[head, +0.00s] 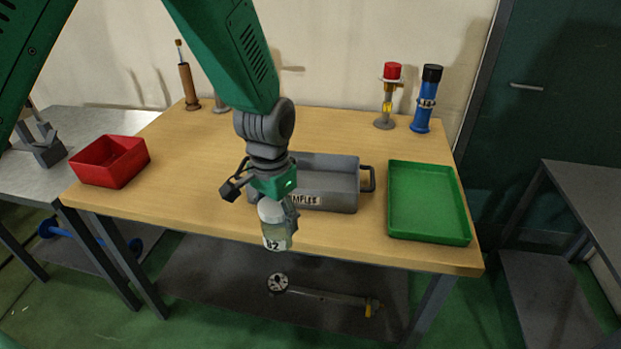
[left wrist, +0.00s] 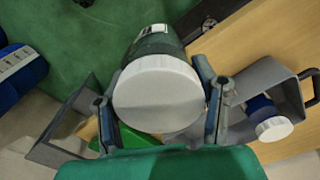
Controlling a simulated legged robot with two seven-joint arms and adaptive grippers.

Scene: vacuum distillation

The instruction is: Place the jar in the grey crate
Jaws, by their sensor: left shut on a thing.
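The jar (head: 275,228), with a pale lid and a label that seems to read 82, is in my left gripper (head: 268,203). The left gripper is shut on the jar near its lid. In the left wrist view, the white lid of the jar (left wrist: 158,95) sits between the two fingers (left wrist: 160,108). The grey crate (head: 343,196) stands on the wooden table, with a label on its front and a handle at its right. The gripper and jar are in front of the crate's left part and hide it. My right gripper is not in view.
A green tray (head: 428,205) lies right of the crate and a red bin (head: 110,160) stands at the table's left. Bottle-like items, one blue (head: 427,100), stand at the back. In the left wrist view a blue item with a white cap (left wrist: 273,129) shows by grey walls.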

